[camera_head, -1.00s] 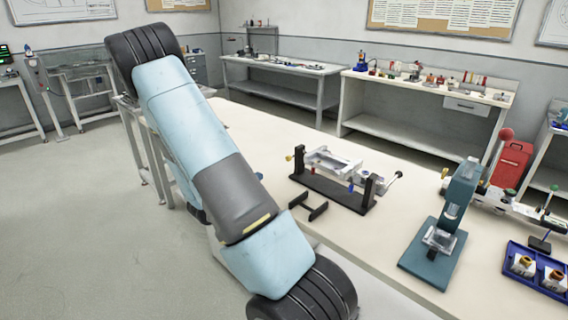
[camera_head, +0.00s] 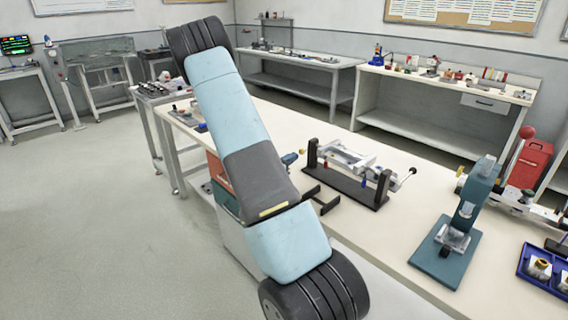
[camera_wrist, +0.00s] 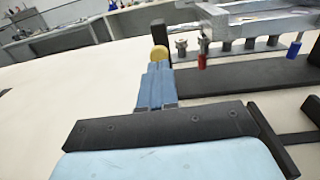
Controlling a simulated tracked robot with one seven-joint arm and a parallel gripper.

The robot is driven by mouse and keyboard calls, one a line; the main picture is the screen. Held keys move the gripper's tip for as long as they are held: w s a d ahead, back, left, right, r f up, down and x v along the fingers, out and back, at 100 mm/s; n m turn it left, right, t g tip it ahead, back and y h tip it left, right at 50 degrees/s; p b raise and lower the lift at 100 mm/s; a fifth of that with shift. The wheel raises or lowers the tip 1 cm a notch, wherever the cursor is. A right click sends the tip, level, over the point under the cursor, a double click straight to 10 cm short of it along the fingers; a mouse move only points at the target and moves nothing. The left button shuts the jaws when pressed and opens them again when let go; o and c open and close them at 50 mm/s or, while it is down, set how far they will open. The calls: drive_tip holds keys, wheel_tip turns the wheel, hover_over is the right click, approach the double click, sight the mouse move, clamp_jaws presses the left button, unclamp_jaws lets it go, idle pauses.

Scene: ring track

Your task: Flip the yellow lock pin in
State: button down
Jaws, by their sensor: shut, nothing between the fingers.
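The yellow lock pin (camera_head: 302,151) shows as a small round knob at the left end of a fixture. The fixture has a black base (camera_head: 345,184), black end posts and a silver frame (camera_head: 345,156). In the wrist view the yellow knob (camera_wrist: 159,52) appears just beyond the tips of my gripper (camera_wrist: 158,68). The blue fingers are shut and empty. I cannot tell whether they touch the pin. In the head view my gripper (camera_head: 290,159) shows beside the arm, just left of the pin. The pin's shaft is hidden.
A black H-shaped piece (camera_head: 322,198) is at the bench's near edge, in front of the fixture. Red (camera_wrist: 202,61) and blue (camera_wrist: 293,50) pegs hang under the frame. A teal press (camera_head: 466,215) and blue tray (camera_head: 538,268) are to the right.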

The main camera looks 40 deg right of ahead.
sight(301, 152)
drive_tip(key=shift+w+d, duration=0.15)
drive_tip(key=shift+d, duration=1)
drive_tip(key=shift+w+d, duration=0.1)
drive_tip(key=shift+d, duration=1)
drive_tip(key=s+a, duration=0.1)
drive_tip(key=a, duration=1.3)
drive_tip(key=shift+s, duration=0.35)
drive_tip(key=shift+a+f, duration=0.1)
drive_tip(key=shift+f, duration=0.05)
